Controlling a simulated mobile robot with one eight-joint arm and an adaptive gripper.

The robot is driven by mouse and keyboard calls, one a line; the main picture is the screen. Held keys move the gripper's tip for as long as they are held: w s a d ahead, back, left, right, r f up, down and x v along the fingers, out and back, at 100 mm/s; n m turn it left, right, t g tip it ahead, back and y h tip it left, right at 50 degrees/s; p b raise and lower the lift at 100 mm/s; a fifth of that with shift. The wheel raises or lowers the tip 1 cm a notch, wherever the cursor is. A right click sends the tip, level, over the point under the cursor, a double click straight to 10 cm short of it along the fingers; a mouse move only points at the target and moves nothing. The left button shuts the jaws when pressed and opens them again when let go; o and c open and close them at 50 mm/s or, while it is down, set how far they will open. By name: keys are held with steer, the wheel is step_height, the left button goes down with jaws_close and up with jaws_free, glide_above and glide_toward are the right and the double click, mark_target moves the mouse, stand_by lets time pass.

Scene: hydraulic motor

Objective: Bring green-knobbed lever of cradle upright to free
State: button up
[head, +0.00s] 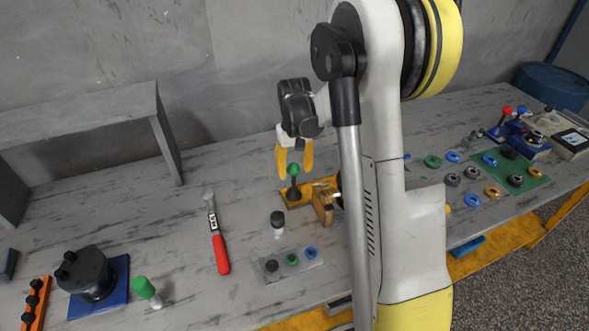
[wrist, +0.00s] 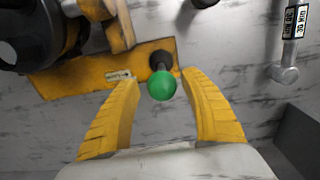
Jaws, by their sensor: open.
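The green-knobbed lever (head: 294,170) stands at the left end of the yellow-orange cradle (head: 297,204) on the bench. In the wrist view its round green knob (wrist: 161,87) is between my two yellow fingers, with clear space on both sides; its dark base (wrist: 160,60) shows behind it. My gripper (head: 295,173) is open, pointing down over the knob, and its fingers do not touch it. It also shows in the wrist view (wrist: 160,105). The cradle plate (wrist: 90,80) carries a bracket and a dark round part, cut off at the left. My arm hides the cradle's right end in the head view.
A red-handled torque wrench (head: 217,235) lies to the left. A black-capped piece (head: 278,221) and a grey plate with rings (head: 292,266) stand in front. A grey shelf (head: 80,115) is at the back left. Bench space between shelf and wrench is clear.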

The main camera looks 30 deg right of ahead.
steer(key=shift+r, duration=0.15)
steer(key=shift+r+p, duration=2)
steer(key=shift+r, duration=0.9)
steer(key=shift+a, duration=0.1)
